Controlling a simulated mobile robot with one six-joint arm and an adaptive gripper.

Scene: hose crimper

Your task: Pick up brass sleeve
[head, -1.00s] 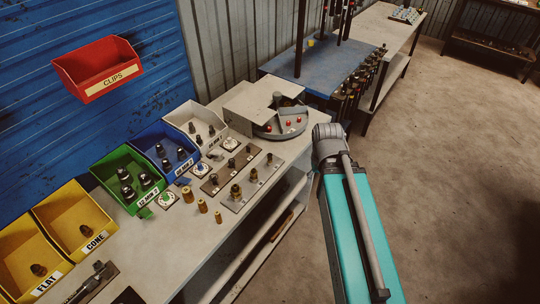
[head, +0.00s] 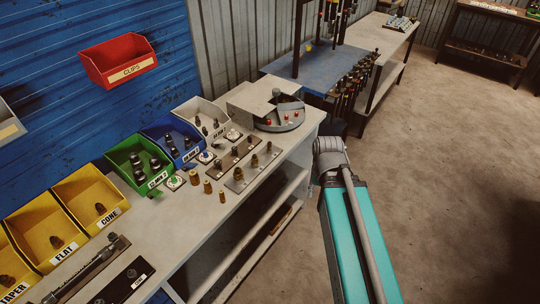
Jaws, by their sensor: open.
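Three small brass sleeves stand upright in a slanting row on the grey bench (head: 185,222). The nearest brass sleeve (head: 222,196) is at the right end, a middle brass sleeve (head: 208,187) is beside it, and the far brass sleeve (head: 195,178) is close to the green bin. They stand apart from each other, with nothing holding them. My teal and grey arm shows at the right of the bench, over the floor. My gripper itself is not visible in this view.
Behind the sleeves are a green bin (head: 151,188), blue bin (head: 193,158) and yellow bins. Plates with upright fittings (head: 239,186) stand to their right. A grey round machine (head: 284,122) is at the far end. Bare bench lies in front of the sleeves.

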